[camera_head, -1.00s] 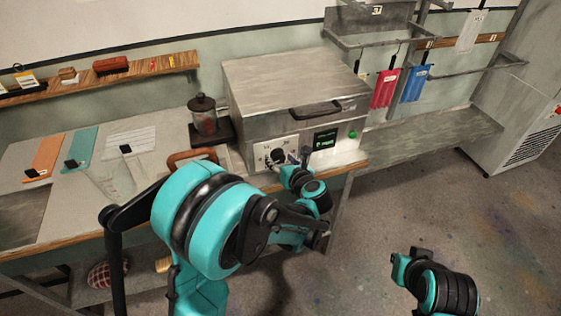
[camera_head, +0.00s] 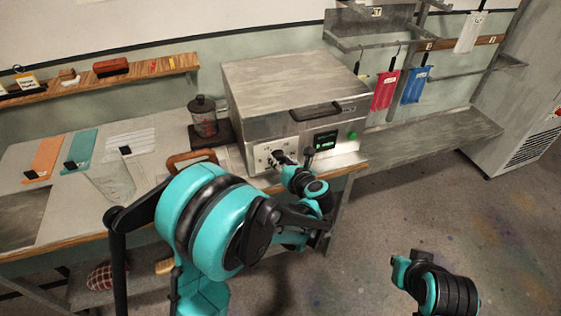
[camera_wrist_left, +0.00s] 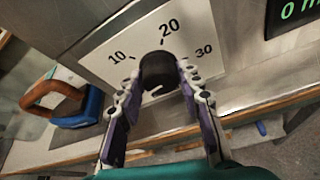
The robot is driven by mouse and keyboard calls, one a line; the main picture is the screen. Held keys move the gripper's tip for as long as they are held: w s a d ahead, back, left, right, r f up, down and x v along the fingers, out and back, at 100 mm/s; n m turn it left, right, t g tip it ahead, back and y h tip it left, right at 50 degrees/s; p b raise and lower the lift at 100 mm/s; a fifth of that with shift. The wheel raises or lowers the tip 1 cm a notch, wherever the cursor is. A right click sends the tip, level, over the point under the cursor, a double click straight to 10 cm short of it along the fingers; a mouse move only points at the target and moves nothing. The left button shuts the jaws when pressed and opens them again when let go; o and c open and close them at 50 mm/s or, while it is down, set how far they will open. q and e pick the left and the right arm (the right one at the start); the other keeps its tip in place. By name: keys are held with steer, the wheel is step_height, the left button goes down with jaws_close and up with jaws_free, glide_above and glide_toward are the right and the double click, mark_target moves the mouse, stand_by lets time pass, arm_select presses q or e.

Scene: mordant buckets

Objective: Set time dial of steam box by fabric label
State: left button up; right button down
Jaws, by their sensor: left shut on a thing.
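The grey metal steam box (camera_head: 285,95) stands on the worktable. Its front has a white dial plate (camera_wrist_left: 100,48) marked 10, 20 and 30, with a black time dial (camera_wrist_left: 158,72). My left gripper (camera_wrist_left: 157,80) is shut on the dial, one finger on each side.
A dark jar (camera_head: 203,118) stands left of the box. A brown-handled tool (camera_wrist_left: 62,98) lies by the dial's left side. Orange, teal and white swatches (camera_head: 80,147) lie on the table. My right arm (camera_head: 440,288) is over open floor, its fingers not visible.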

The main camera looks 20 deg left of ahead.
arm_select(q)
steer(key=shift+w+d+f+m+g+y+b, duration=0.15)
steer(key=shift+m+y+b, duration=0.2)
steer(key=shift+m, duration=0.2)
steer(key=shift+s+a+m+g+y+b, duration=0.15)
steer(key=shift+m+y+b, duration=0.15)
steer(key=shift+m, duration=0.25)
steer(key=m+y, duration=0.1)
steer(key=m+b, duration=0.1)
steer(key=shift+w+d+f+m+g+y+b, duration=0.1)
steer(key=shift+w+d+m+g+y+b, duration=0.05)
steer(key=shift+m+g+y+b, duration=0.2)
steer(key=m+y+b, duration=0.2)
steer(key=m, duration=0.2)
steer(key=shift+m+b, duration=0.25)
steer(key=shift+b, duration=0.15)
steer(key=o, duration=1.2)
steer(key=shift+c, duration=0.2)
steer(key=shift+d, duration=0.1)
steer(key=f+v, duration=0.1)
steer(key=v, duration=1)
steer(key=shift+s+d+r, duration=0.2)
steer(key=shift+s+d, duration=0.05)
steer(key=shift+d, duration=0.15)
